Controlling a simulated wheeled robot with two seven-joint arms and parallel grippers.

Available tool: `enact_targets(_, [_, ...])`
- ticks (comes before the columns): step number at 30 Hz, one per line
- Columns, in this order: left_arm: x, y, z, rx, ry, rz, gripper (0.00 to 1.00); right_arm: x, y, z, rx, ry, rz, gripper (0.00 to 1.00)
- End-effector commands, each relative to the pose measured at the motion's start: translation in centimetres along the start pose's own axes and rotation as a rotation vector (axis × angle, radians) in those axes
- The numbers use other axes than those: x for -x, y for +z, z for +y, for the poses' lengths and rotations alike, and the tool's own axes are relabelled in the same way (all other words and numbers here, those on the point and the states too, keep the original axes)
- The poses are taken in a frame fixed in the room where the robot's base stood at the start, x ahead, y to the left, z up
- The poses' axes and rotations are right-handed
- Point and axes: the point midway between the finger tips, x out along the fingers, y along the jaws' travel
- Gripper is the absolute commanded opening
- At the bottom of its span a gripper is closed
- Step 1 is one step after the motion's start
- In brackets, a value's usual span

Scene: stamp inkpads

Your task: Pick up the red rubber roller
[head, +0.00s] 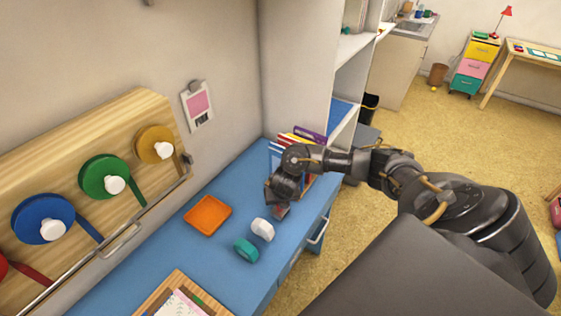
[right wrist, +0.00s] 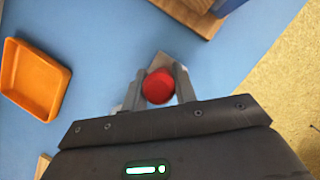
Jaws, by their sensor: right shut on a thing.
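The red rubber roller (right wrist: 158,86) shows as a round red end in the right wrist view. It sits between the two fingers of my right gripper (right wrist: 160,90), which is shut on it. In the head view my right gripper (head: 281,208) is low over the right part of the blue table, and a small bit of red shows under it. The roller is mostly hidden there by the gripper. I cannot tell whether it touches the table. My left gripper is not in view.
An orange tray (head: 208,215) lies left of my right gripper on the blue table (head: 205,265). A book rack (head: 318,163) is behind the gripper. Coloured wheels hang on a wooden wall board (head: 108,140).

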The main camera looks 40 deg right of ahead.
Motion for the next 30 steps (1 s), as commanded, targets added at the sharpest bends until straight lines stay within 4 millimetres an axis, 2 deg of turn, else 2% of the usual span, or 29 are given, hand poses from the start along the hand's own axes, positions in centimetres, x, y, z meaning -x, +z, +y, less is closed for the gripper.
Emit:
enact_targets(8, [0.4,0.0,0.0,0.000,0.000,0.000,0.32,1.4,0.6,0.1,0.000,0.003,-0.001,0.05])
enact_targets(12, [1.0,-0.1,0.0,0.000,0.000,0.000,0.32,3.5,1.4,0.2,0.002,0.003,-0.003,0.05])
enact_targets(15, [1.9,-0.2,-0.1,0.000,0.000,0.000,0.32,5.9,0.7,0.8,0.006,0.005,-0.003,0.05])
enact_targets(17, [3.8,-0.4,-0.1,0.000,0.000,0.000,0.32,8.0,0.7,1.0,0.006,0.002,-0.004,0.05])
enact_targets(21, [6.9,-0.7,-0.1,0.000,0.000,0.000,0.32,11.4,-0.2,1.7,0.007,0.002,-0.004,0.05])
enact_targets(27, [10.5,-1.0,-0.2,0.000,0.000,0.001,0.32,14.8,-3.6,3.3,0.010,0.003,-0.001,0.05])
enact_targets(30, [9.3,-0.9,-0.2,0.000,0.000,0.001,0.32,14.4,-4.6,3.9,0.008,0.009,-0.004,0.05])
